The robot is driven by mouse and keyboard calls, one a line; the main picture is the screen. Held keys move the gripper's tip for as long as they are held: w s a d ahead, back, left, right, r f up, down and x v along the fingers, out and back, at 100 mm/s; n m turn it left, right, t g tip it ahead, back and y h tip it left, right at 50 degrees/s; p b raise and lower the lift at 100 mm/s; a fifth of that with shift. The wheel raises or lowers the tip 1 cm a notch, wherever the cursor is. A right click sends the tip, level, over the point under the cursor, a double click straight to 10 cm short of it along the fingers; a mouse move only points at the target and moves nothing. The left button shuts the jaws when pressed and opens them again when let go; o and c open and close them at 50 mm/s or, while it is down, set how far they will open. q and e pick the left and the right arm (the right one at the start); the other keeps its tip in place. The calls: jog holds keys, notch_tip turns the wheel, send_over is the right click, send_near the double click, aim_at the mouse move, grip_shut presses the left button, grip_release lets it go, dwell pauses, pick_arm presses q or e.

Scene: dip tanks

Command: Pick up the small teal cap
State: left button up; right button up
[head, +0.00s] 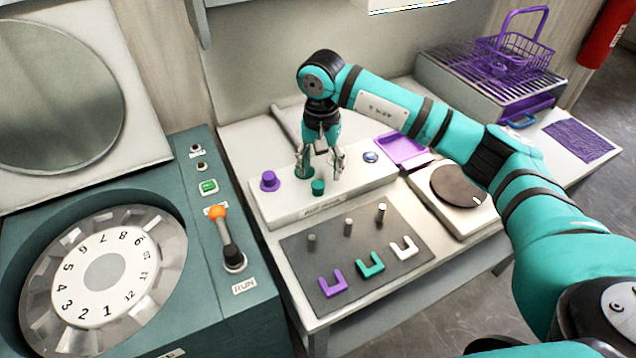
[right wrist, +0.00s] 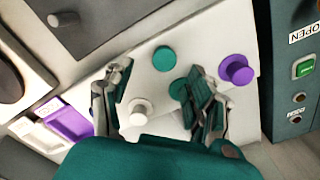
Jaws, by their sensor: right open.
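A small teal cap (head: 318,187) stands on the white block near its front edge, and it also shows in the right wrist view (right wrist: 164,58). A second teal piece (head: 304,173) sits just behind it, partly hidden by a finger; the right wrist view shows it too (right wrist: 178,89). My right gripper (head: 320,168) is open and empty, pointing down above the block. In the right wrist view its fingers (right wrist: 158,106) stand apart, with the front teal cap beyond their tips. My left gripper is not in view.
A purple cap (head: 269,182) stands at the block's left end. A white cap (right wrist: 138,112) shows between the fingers in the right wrist view. A dark mat (head: 340,262) with pegs and U-shaped pieces lies in front. A purple tray (head: 404,149) and a round dial (head: 458,186) are to the right.

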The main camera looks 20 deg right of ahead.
aim_at(318, 184)
jog(key=f, duration=0.1)
jog(key=f+p, duration=0.1)
jog(key=f, duration=0.1)
jog(key=f+p, duration=0.1)
jog(key=shift+s+a+f, duration=0.1)
jog(key=shift+a+f, duration=0.25)
jog(key=shift+f, duration=0.4)
jog(key=c, duration=1)
